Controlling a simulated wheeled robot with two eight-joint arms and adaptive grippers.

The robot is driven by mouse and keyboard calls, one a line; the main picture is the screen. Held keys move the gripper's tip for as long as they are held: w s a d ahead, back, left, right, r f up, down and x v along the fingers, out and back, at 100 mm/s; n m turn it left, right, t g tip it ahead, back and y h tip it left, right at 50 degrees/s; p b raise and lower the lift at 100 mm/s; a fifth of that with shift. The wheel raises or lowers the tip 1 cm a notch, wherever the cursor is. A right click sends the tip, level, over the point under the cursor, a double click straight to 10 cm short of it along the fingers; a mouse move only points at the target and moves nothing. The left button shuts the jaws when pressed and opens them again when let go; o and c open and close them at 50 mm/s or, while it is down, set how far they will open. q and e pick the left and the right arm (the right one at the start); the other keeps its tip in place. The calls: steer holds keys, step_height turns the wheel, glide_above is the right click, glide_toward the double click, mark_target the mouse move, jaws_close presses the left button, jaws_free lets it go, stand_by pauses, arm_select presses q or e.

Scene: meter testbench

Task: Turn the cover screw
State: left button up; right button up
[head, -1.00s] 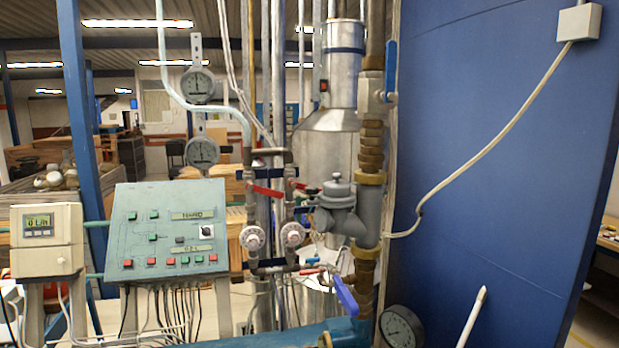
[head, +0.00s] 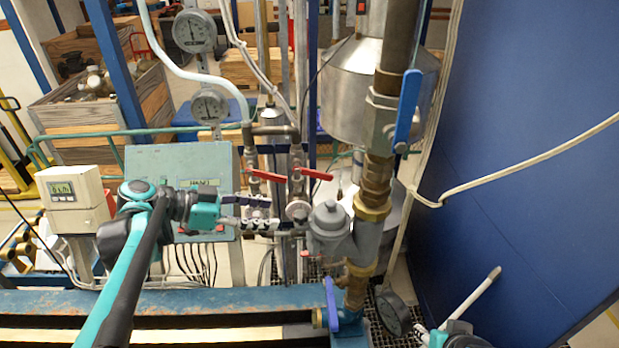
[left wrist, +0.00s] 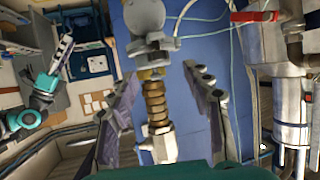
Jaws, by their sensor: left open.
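A grey valve or filter body with a round cap (head: 330,215) sits on the vertical brass pipe, right of centre in the head view. I cannot make out a separate screw on the cap. My left gripper (head: 270,212) is open and empty, left of the grey body and apart from it, in front of the small valves. In the left wrist view the grey body (left wrist: 145,48) shows beyond the left gripper's spread fingers (left wrist: 163,76), with a brass fitting (left wrist: 155,105) lying between them in the picture. My right gripper (left wrist: 62,52) shows small at the left there; its opening is unclear.
Red-handled valves (head: 315,174) stand just left of the grey body, and a blue lever (head: 407,108) is above right. A button panel (head: 170,165) and a display box (head: 70,195) are at left. A blue beam (head: 200,299) runs in front; a blue wall (head: 540,150) closes the right.

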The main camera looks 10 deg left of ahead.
mark_target(300, 214)
arm_select(q)
steer(key=x, duration=0.2)
steer(key=p+x, duration=0.1)
steer(key=x, duration=0.3)
steer(key=shift+w+d+r, duration=0.15)
steer(key=shift+w+d, duration=0.05)
steer(key=shift+d, duration=0.4)
jaws_close()
